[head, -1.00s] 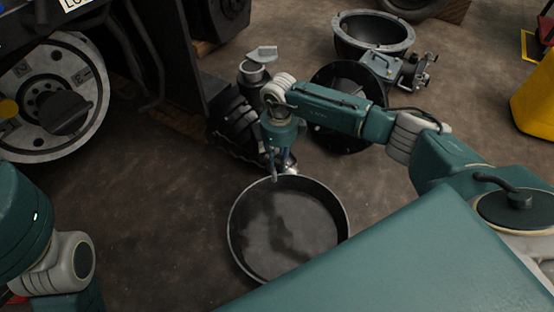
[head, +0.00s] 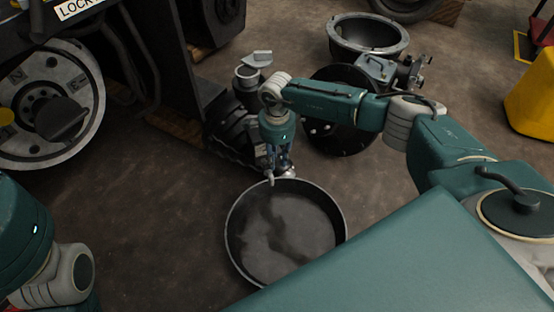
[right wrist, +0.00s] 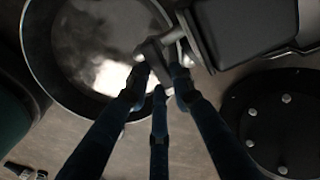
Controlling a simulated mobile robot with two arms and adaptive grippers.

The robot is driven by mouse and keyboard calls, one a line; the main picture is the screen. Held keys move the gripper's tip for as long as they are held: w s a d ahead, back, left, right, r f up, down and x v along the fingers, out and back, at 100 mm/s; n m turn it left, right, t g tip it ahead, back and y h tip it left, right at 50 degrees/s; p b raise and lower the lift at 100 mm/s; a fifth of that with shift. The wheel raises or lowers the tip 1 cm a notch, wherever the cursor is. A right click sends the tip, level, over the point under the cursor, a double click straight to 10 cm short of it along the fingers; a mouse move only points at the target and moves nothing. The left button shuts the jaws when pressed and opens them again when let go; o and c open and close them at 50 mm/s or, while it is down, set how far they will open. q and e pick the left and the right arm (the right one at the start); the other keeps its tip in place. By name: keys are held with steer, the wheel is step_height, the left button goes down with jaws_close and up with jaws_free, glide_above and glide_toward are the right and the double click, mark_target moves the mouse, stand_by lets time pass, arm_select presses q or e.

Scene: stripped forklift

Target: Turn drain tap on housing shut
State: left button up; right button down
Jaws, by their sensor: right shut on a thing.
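The dark ribbed housing (head: 232,125) stands on the floor near the middle of the head view, behind and left of my right gripper (head: 279,165). The gripper points down at the low front of the housing, just above the far rim of the round drain pan (head: 335,250). In the right wrist view my right gripper (right wrist: 157,82) has its fingers closed around the grey tap (right wrist: 152,50). The fingers hide part of the tap, and its exact angle is hard to tell. My left arm is at the left edge of the head view, with its gripper out of frame.
The pan holds a dark, shiny liquid. A black flanged disc (head: 340,135) and an open bowl-shaped casing (head: 368,35) lie behind my right arm. A large wheel (head: 45,130) and the dark forklift frame stand at left. Bare floor lies between wheel and pan.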

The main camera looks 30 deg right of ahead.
mark_target(277, 160)
steer(key=shift+w+n, duration=0.1)
steer(key=shift+n, duration=0.2)
steer(key=c, duration=1.5)
jaws_free()
steer(key=shift+r, duration=0.1)
step_height(277, 160, up, 12)
steer(key=shift+f, duration=0.1)
